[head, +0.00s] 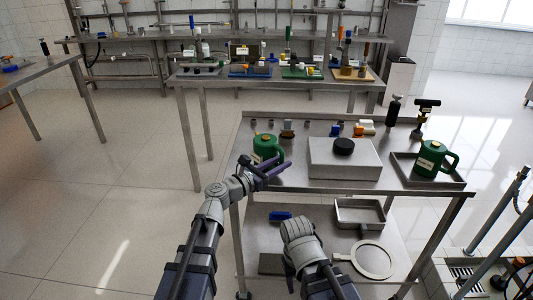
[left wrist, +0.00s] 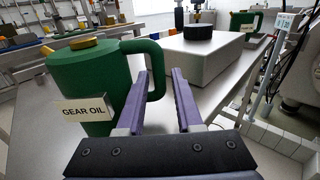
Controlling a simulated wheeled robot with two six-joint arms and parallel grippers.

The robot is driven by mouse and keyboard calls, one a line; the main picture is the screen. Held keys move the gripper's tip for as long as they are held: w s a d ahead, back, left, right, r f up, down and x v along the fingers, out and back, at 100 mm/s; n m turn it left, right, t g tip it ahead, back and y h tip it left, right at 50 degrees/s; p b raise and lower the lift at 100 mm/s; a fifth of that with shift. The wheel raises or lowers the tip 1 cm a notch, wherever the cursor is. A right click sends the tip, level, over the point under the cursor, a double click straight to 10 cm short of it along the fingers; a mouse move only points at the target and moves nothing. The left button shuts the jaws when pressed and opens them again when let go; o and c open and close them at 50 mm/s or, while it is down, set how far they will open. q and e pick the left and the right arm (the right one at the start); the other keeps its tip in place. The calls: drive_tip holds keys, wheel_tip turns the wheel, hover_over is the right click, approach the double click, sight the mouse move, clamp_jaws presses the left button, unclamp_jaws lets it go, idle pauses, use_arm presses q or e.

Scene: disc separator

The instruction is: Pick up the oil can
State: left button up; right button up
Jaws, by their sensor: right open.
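A green can (head: 267,147) with a yellow cap stands on the near steel table; the left wrist view shows it large (left wrist: 90,80), labelled "GEAR OIL". My left gripper (head: 283,165) is open beside its handle. In the left wrist view, the handle is just beyond the left finger of the gripper (left wrist: 167,95); I cannot tell whether they touch. A second green can (head: 433,160) stands in a tray at the right, its label too small to read. My right gripper (head: 299,231) is low in front of the table, open, its fingers hard to make out.
A pale box (head: 345,162) with a black disc (head: 344,146) on top stands between the cans. The second can's tray (head: 402,165) has raised rims. The lower shelf holds a pan (head: 360,212), a ring (head: 373,259) and a blue item (head: 280,215). A bench (head: 190,79) stands behind.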

use_arm(q)
drive_tip(key=shift+w+d, duration=0.4)
drive_tip(key=shift+w, duration=0.05)
drive_tip(key=shift+c, duration=0.3)
clamp_jaws()
idle(0.8)
